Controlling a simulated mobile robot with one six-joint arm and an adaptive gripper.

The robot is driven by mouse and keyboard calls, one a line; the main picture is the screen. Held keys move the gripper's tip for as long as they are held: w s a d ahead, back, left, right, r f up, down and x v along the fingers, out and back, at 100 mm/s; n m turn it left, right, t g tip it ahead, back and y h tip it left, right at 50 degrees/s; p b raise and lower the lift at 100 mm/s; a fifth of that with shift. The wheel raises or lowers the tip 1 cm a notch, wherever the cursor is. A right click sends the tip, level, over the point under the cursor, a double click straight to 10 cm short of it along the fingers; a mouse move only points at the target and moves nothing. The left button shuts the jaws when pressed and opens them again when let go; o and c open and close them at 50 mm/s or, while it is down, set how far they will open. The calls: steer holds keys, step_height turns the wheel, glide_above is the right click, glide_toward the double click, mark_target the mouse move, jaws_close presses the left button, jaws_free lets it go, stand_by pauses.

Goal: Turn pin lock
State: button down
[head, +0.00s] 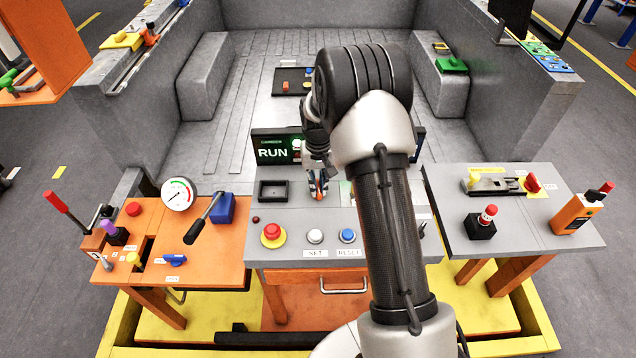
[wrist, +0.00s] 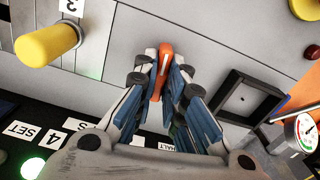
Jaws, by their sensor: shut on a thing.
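My gripper (head: 318,184) is low over the middle grey console (head: 290,215), just right of a square black frame. In the wrist view my gripper (wrist: 163,85) is shut on a narrow orange handle (wrist: 165,58), whose upper end shows between the blue-padded fingers. The handle's base is hidden by the fingers. A small orange part (head: 321,188) shows at the fingertips in the head view. No visible label names the pin lock, and I cannot tell whether the orange handle is it.
The black frame (wrist: 245,98) and a yellow knob (wrist: 47,44) flank the fingers. The RUN display (head: 275,147) stands behind the gripper. Red (head: 272,231), white (head: 315,236) and blue (head: 347,236) buttons line the front. My arm hides the console's right part.

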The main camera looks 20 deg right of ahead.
mark_target(318, 186)
steer(key=n+p, duration=0.1)
steer(key=n, duration=0.3)
steer(key=shift+r, duration=0.1)
steer(key=n+p, duration=0.1)
steer(key=n, duration=0.7)
steer(key=shift+p, duration=0.3)
steer(key=shift+n, duration=2.2)
steer(key=c, duration=1.7)
jaws_free()
steer(key=shift+o, duration=0.2)
step_height(318, 186, up, 12)
